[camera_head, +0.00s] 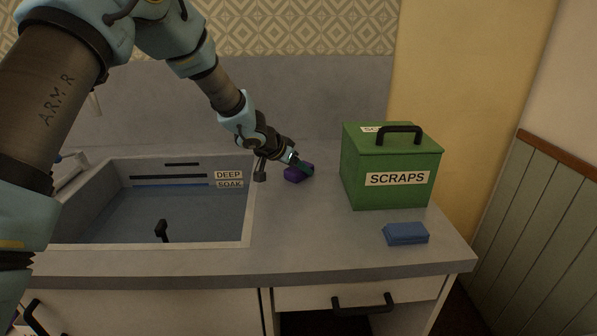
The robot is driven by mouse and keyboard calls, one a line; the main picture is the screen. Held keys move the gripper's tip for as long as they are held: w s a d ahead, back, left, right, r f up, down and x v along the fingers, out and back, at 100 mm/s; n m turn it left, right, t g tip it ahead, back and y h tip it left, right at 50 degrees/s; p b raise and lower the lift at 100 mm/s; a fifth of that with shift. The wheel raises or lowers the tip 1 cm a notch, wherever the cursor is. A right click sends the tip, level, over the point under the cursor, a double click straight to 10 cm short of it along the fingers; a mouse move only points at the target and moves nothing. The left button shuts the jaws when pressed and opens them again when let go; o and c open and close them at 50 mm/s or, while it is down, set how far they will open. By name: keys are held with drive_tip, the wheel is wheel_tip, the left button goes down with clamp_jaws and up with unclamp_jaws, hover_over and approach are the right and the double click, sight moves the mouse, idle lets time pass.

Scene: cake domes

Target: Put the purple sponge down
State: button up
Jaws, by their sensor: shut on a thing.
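The purple sponge (296,175) is at the counter's surface, between the sink and the green box. My gripper (303,168) is shut on it, reaching in from the upper left. The fingers cover part of the sponge's upper right side. The sponge's underside looks very close to the counter (320,235), but I cannot tell whether it touches.
The sink (190,212) marked DEEP SOAK lies to the left, with a dark handle (161,230) sticking up in it. A green lidded SCRAPS box (385,172) stands right of the sponge. A blue sponge (406,233) lies near the front right. The counter's front middle is clear.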

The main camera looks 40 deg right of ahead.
drive_tip(key=o, duration=1.4)
drive_tip(key=shift+o, duration=0.2)
drive_tip(key=w+p+v, duration=0.1)
drive_tip(key=p+v, duration=0.1)
drive_tip(key=v, duration=1)
drive_tip(key=shift+s, duration=0.5)
drive_tip(key=shift+r, duration=0.1)
